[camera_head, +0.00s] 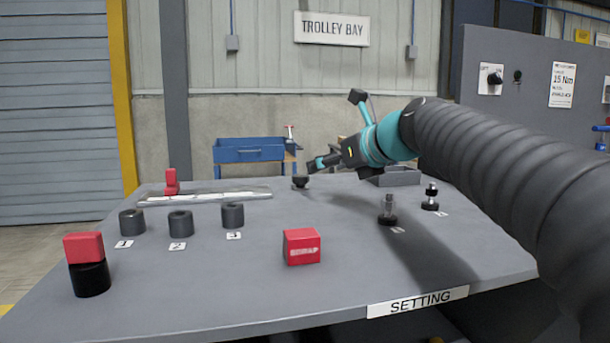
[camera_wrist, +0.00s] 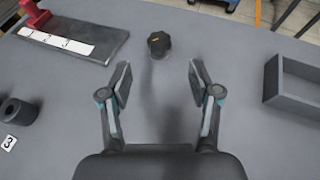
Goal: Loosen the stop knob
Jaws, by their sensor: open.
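The knob lies beyond the fingertips, roughly centred on the gap and apart from both fingers. In the head view my gripper (camera_head: 313,165) is just above and beside the knob.
A flat rail (camera_head: 208,196) with a red block (camera_head: 171,183) lies left of the knob. A grey open tray (camera_head: 397,176) is to the right. Several dark cylinders (camera_head: 180,223), a red cube (camera_head: 301,247) and small posts (camera_head: 387,210) stand nearer. Bench around the knob is clear.

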